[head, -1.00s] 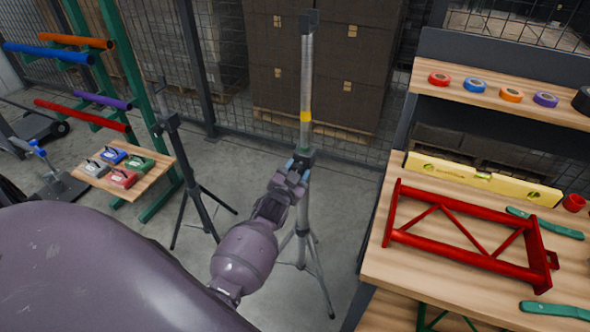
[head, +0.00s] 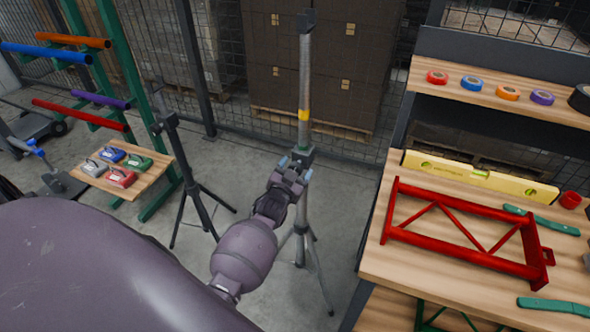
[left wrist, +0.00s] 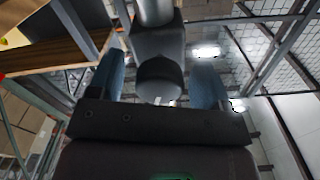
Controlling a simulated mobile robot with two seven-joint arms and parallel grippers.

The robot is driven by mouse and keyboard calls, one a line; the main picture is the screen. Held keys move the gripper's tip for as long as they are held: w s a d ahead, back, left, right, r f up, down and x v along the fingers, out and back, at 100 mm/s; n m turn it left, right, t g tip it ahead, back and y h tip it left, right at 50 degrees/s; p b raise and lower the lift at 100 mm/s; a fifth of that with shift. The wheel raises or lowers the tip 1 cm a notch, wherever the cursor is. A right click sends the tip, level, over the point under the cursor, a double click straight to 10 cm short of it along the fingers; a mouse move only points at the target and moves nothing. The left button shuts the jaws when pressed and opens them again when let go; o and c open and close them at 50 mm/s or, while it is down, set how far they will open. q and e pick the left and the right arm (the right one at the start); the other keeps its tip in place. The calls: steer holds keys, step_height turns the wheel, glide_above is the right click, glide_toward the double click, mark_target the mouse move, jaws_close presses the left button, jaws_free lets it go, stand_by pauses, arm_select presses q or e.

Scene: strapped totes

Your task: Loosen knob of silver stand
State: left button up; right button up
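The silver stand (head: 305,85) is an upright tripod with a yellow band, a black collar (head: 305,153) and spread legs. My left gripper (head: 293,167) is at the collar's height, its blue fingertips by the collar's left side. In the left wrist view, the stand's round black knob (left wrist: 159,78) sits between the two blue fingers of the left gripper (left wrist: 158,82), below the black collar block (left wrist: 157,38). The fingers are open, with a visible gap on each side of the knob. The knob is hidden in the head view. My right gripper is not in view.
A darker tripod stand (head: 178,150) is to the left. A wooden bench (head: 420,278) on the right holds a red frame (head: 465,250), a yellow level (head: 480,177) and green-handled tools. A small shelf (head: 150,180) with several padlock-like blocks is far left. A mesh fence is behind.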

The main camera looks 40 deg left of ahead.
arm_select(q)
steer(key=v, duration=1)
steer(key=shift+s+d+p, duration=0.2)
steer(key=shift+s+p, duration=0.15)
steer(key=shift+p, duration=0.1)
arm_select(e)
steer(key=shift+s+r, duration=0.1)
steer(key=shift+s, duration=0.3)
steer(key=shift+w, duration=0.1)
arm_select(q)
steer(key=s+d+f+g+h, duration=0.2)
steer(key=s+d+f+g, duration=0.1)
steer(key=s, duration=0.6)
steer(key=s+d+f+g+h, duration=0.1)
steer(key=s+d+f+g, duration=0.2)
steer(key=s, duration=0.7)
steer(key=shift+s+d+f+h, duration=0.3)
steer(key=shift+d+f+h, duration=0.1)
steer(key=shift+d+f, duration=0.45)
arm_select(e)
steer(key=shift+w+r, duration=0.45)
